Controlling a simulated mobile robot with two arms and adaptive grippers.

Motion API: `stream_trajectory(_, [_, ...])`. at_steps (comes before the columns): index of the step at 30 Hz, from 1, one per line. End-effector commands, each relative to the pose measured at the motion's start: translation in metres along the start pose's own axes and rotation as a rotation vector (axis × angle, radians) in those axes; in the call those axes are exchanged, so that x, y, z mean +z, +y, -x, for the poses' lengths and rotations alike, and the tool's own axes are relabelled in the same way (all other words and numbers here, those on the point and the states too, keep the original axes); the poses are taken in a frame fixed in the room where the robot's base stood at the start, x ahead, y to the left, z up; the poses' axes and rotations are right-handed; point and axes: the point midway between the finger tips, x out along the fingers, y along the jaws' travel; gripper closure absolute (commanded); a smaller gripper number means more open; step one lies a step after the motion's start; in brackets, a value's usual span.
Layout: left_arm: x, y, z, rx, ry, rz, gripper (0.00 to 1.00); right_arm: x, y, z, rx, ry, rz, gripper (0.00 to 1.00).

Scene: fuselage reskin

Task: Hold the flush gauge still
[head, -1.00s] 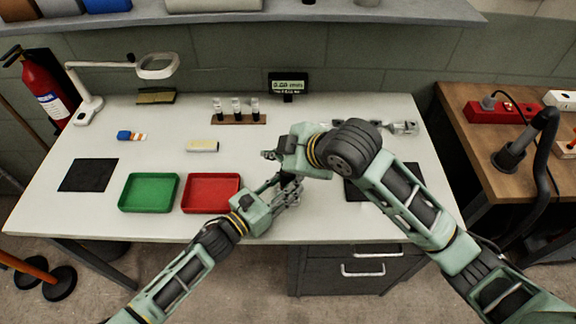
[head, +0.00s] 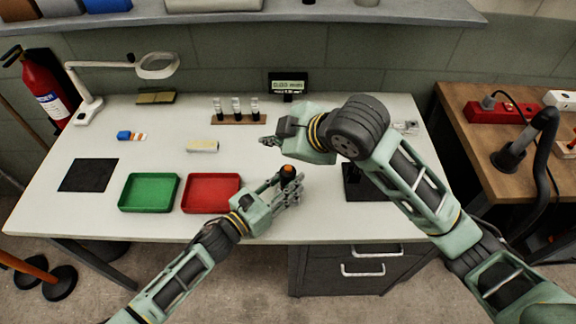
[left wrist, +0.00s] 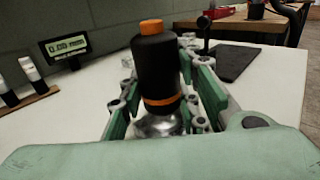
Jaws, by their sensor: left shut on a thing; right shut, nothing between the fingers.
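The flush gauge (head: 288,174) is a black cylinder with an orange top. In the left wrist view the gauge (left wrist: 157,70) stands upright between the fingers, with an orange ring low on it and a shiny metal base. My left gripper (head: 291,188) is shut on it, right of the red tray. My right gripper (head: 268,141) is shut and empty, above the table just beyond the gauge and apart from it. A small display (head: 288,84) stands at the back of the table; its digits are too small to read surely. It also shows in the left wrist view (left wrist: 67,45).
A red tray (head: 211,208) and a green tray (head: 149,208) lie left of my left gripper. A rack with vials (head: 238,119) stands behind. A black mat (head: 88,175) lies at left; another dark mat (head: 362,188) is partly behind my right arm.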

Motion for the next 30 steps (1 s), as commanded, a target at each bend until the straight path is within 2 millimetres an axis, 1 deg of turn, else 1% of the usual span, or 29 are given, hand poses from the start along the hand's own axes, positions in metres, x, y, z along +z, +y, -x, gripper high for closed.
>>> stream_trajectory(4, [0.000, 0.000, 0.000, 0.000, -0.001, 0.000, 1.00, 0.000, 0.000, 0.000, 0.000, 0.000, 0.000, 1.00])
stream_trajectory(5, [0.000, 0.000, 0.000, 0.000, -0.001, 0.000, 0.69, 0.000, 0.000, 0.000, 0.000, 0.000, 0.000, 1.00])
stream_trajectory(12, [0.000, 0.000, 0.000, 0.000, 0.000, 0.000, 0.48, 0.000, 0.000, 0.000, 0.000, 0.000, 0.000, 1.00])
stream_trajectory(20, [0.000, 0.000, 0.000, 0.000, 0.000, 0.000, 0.48, 0.000, 0.000, 0.000, 0.000, 0.000, 0.000, 1.00])
stream_trajectory(23, [-0.001, 0.000, 0.004, 0.000, 0.001, 0.000, 0.48, 0.000, 0.000, 0.000, 0.000, 0.000, 0.000, 1.00])
stream_trajectory(26, [-0.001, 0.000, 0.015, 0.001, 0.001, 0.001, 0.48, 0.000, 0.000, 0.000, 0.000, 0.000, 0.000, 1.00])
stream_trajectory(29, [-0.002, 0.000, 0.034, 0.001, 0.004, 0.001, 0.48, 0.000, 0.000, 0.000, 0.000, 0.000, 0.000, 1.00])
stream_trajectory(30, [-0.002, 0.000, 0.043, 0.002, 0.004, 0.001, 0.48, 0.000, 0.000, 0.000, 0.000, 0.000, 0.000, 1.00])
